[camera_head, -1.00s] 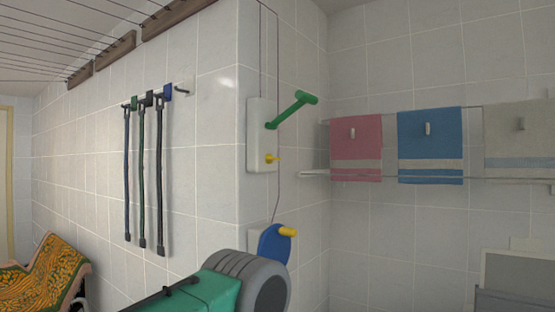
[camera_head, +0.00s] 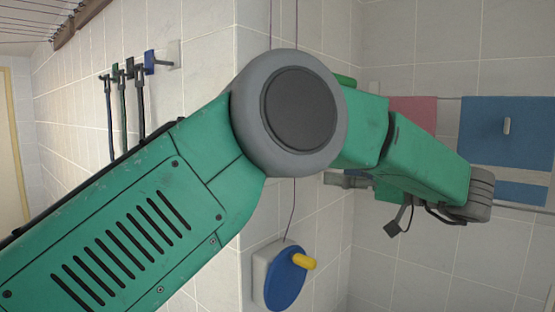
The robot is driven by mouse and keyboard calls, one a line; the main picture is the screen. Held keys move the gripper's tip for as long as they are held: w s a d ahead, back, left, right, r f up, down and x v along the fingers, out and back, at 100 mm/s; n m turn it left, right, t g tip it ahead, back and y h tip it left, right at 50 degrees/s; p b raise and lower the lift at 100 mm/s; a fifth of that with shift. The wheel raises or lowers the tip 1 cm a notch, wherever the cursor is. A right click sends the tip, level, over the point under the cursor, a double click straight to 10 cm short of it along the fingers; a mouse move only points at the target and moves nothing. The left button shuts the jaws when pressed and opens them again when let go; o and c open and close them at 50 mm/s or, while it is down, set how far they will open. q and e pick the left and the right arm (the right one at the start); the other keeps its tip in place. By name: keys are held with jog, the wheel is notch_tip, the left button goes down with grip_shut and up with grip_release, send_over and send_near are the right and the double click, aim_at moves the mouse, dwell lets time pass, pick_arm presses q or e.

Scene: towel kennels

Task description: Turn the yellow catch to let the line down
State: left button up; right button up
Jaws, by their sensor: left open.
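A small green piece showing above my arm looks like the end of the green handle (camera_head: 345,80). A blue disc (camera_head: 283,280) with a yellow knob (camera_head: 304,261) is on the wall below, with a thin line running up from it. My left gripper (camera_head: 338,180) is small and partly hidden, right of the hidden plate. It is open, and I see nothing held in it. My right gripper is out of view.
Dark straps (camera_head: 124,110) hang from wall hooks at left. A pink towel (camera_head: 412,112) and a blue towel (camera_head: 505,125) hang on rails at right. The clothes-line rack (camera_head: 80,22) is at the upper left. The wall right of the blue disc is clear.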

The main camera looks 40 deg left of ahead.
pick_arm(q)
jog(key=a, duration=0.4)
jog(key=w+a, duration=0.1)
jog(key=a, duration=0.4)
jog(key=a+p, duration=0.1)
jog(key=a, duration=0.4)
jog(key=shift+w+f, duration=0.25)
jog(key=shift+d+r, duration=0.25)
jog(key=shift+d, duration=0.65)
jog(key=shift+s, duration=0.1)
jog(key=c, duration=1.2)
jog(key=shift+o, duration=0.3)
jog(key=shift+a, duration=0.25)
